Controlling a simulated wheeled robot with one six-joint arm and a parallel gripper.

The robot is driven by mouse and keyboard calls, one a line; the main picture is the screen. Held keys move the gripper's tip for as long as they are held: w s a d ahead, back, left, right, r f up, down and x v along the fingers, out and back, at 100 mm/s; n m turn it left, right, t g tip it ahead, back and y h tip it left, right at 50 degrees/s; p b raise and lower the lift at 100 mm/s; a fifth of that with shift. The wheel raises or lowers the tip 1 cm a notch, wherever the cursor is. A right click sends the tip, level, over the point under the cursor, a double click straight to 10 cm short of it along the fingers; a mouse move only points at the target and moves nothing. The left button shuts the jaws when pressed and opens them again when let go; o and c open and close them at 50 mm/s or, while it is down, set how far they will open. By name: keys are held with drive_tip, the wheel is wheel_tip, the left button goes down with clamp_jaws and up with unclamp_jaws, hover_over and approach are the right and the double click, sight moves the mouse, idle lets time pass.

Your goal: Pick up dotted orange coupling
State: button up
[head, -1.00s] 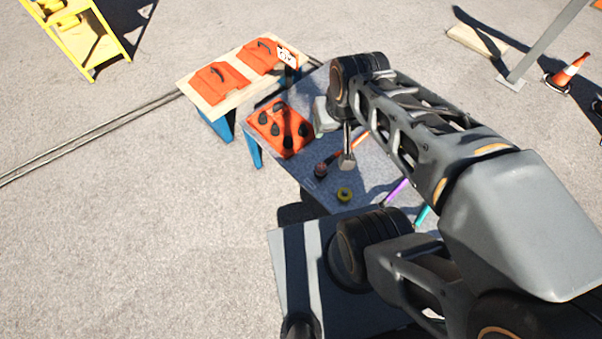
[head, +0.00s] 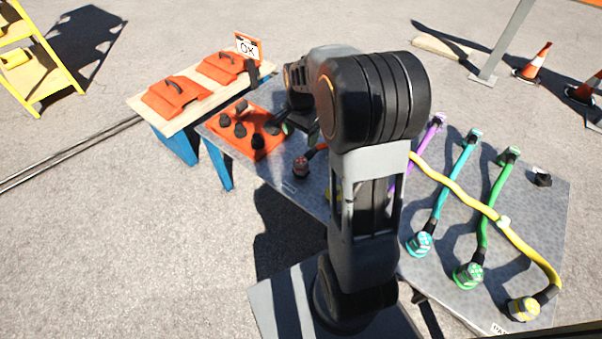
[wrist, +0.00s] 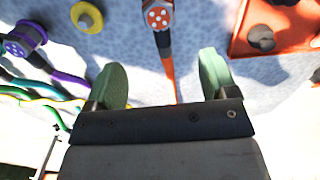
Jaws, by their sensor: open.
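The dotted orange coupling (wrist: 158,14) lies on the grey table at the top middle of the wrist view. It has white dots on its orange-red end face, and its orange cable runs down between my finger pads. In the head view the coupling (head: 301,168) shows just left of my arm. My gripper (wrist: 160,74) is open, its two green pads spread apart with nothing held. The coupling is beyond the fingertips, roughly centred between them. In the head view my arm hides most of the gripper and the orange cable.
A yellow ring-like piece (wrist: 87,17) and a purple coupling (wrist: 22,40) lie left of the coupling in the wrist view. An orange board (head: 236,135) with several black pieces is on the other side. Teal, green and yellow cables (head: 540,265) lie at the table's right.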

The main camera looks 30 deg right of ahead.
sight(302, 160)
wheel_tip(302, 160, down, 9)
drive_tip(key=b, duration=0.3)
drive_tip(key=shift+d+f, duration=0.1)
drive_tip(key=shift+f+b, duration=1.75)
drive_tip(key=shift+f, duration=0.95)
drive_tip(key=shift+r, duration=0.1)
drive_tip(key=c, duration=1.1)
drive_tip(key=shift+d+r, duration=0.1)
